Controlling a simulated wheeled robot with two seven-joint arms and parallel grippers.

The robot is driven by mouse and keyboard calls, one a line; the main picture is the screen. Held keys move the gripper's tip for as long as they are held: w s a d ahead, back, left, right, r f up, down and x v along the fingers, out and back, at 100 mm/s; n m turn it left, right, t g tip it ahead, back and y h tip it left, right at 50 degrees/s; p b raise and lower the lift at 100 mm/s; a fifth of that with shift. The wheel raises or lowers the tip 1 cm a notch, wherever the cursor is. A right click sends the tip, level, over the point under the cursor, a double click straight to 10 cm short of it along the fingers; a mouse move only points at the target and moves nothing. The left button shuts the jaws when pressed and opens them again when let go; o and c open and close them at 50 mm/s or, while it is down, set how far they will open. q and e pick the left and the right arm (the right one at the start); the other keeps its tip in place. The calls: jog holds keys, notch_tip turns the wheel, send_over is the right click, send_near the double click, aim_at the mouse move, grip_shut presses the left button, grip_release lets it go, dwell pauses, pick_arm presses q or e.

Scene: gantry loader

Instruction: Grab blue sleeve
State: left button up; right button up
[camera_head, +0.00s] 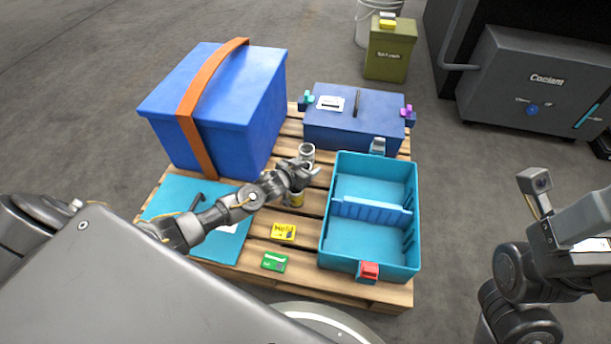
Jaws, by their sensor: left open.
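I cannot pick out a blue sleeve for certain. A grey, hollow cylinder (307,150) stands on the pallet right by my left gripper (309,169). That gripper is open, and its fingers cover part of the cylinder's lower side. Whether they touch it I cannot tell. A small can with a yellowish label (295,199) is just below the gripper, partly hidden by it. My right arm is at the right edge, off the pallet. Its gripper (562,205) shows only in part, and its jaw state is unclear.
The wooden pallet (308,279) carries a big blue box (240,110) with an orange strap, a dark blue case (340,128), an open teal divided bin (370,247), a flat teal panel (215,245), a yellow packet (284,232) and a green packet (274,262).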

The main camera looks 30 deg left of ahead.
pick_arm(q)
jog(key=c, duration=1.2)
jog(key=shift+r, duration=0.1)
jog(key=shift+c, duration=0.2)
